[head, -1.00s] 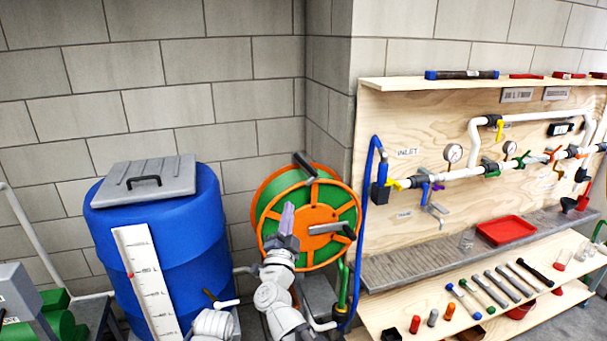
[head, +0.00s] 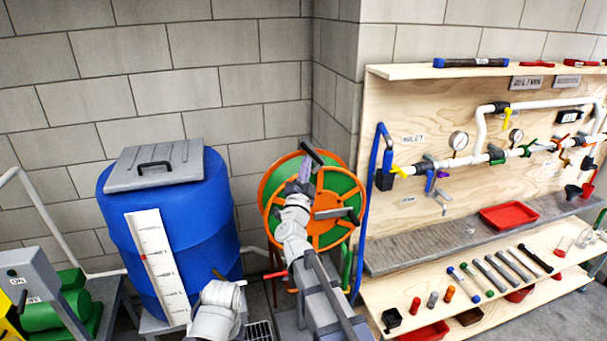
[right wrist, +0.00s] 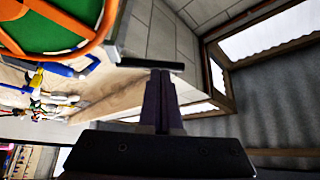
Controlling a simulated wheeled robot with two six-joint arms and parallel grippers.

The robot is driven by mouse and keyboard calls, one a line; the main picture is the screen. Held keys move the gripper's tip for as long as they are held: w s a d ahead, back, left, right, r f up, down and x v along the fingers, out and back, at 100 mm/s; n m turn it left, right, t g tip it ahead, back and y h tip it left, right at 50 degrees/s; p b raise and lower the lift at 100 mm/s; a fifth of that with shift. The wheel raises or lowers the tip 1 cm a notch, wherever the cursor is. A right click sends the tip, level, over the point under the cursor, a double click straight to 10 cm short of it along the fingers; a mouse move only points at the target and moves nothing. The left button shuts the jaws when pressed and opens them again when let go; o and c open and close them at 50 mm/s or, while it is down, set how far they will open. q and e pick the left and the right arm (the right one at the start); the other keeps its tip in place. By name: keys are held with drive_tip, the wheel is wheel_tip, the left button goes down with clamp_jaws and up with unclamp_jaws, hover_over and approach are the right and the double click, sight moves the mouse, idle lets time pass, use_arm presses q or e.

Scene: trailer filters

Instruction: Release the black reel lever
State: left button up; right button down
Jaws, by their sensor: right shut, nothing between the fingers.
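The hose reel (head: 347,183) has an orange rim and spokes over a green drum, right of the blue barrel in the head view. Its black lever (head: 311,150) slants across the top of the rim. My right gripper (head: 305,172) has purple fingers just below the lever and in front of the reel. In the right wrist view the shut fingers (right wrist: 160,95) point at a black bar (right wrist: 150,65), which looks like the lever; contact cannot be told. The reel's orange rim (right wrist: 105,25) shows at upper left there. My left gripper is not in view.
The blue barrel (head: 170,225) stands left of the reel. A grey crank (head: 332,213) sticks out from the reel's front. A blue pipe (head: 366,215) and the wooden valve panel (head: 400,210) are close on the right. A grey block wall stands behind.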

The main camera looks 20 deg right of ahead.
sight(311, 155)
drive_tip(key=shift+x, duration=0.9)
drive_tip(key=shift+p, duration=0.3)
drive_tip(key=shift+w+d+r+m+g+p, duration=0.25)
drive_tip(key=shift+r+m+g+p, duration=0.15)
drive_tip(key=shift+r+m+p, duration=0.3)
drive_tip(key=shift+d+r+p, duration=0.1)
drive_tip(key=shift+d+p, duration=0.2)
drive_tip(key=shift+p, duration=0.1)
drive_tip(key=shift+w, duration=0.1)
